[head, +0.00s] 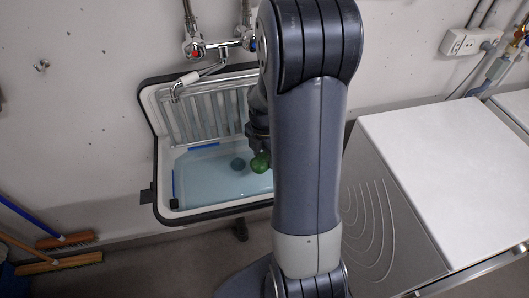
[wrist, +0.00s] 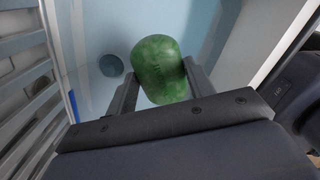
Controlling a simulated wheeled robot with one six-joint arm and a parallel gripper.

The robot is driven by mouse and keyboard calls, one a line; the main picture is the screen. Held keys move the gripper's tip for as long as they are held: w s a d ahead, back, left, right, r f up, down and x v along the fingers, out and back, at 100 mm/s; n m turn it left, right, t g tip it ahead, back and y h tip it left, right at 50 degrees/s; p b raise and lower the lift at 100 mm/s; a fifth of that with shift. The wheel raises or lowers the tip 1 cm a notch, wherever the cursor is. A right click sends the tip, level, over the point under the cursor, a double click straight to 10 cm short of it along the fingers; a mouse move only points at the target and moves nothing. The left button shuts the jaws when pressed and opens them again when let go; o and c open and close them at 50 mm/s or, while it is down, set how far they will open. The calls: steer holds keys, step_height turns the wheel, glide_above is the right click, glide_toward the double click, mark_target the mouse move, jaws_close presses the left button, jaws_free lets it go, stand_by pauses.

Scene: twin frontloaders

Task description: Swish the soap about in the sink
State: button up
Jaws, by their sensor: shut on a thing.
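The soap is a green, marbled, rounded block. In the wrist view the soap (wrist: 160,66) sits between the two fingers of my gripper (wrist: 158,88), which is shut on it. In the head view the soap (head: 261,162) shows beside my arm, over the right part of the water. The sink (head: 163,208) is a white basin with a dark rim, holding pale blue water. I cannot tell whether the soap touches the water. My arm hides the sink's right side.
A dark round spot (head: 238,163), perhaps the drain, shows in the water left of the soap. A ribbed rack (head: 195,112) lines the sink's back. A tap (head: 198,78) reaches over the back left. A white-topped machine (head: 440,150) stands right. Brooms (head: 60,262) lie at left.

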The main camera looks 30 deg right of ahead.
steer(key=shift+f+b, duration=3.35)
steer(key=shift+f, duration=1.35)
steer(key=shift+s+d, duration=0.25)
steer(key=shift+d, duration=0.55)
steer(key=shift+s+d, duration=0.2)
steer(key=shift+d, duration=0.65)
steer(key=shift+s+d, duration=0.25)
steer(key=shift+d, duration=0.55)
glide_toward(250, 184)
step_height(250, 184, down, 5)
steer(key=shift+f, duration=0.1)
steer(key=shift+s+d, duration=0.45)
steer(key=shift+d, duration=1.15)
steer(key=shift+s+d, duration=0.5)
steer(key=shift+d, duration=1.1)
steer(key=shift+s+d, duration=0.45)
steer(key=shift+d, duration=1.15)
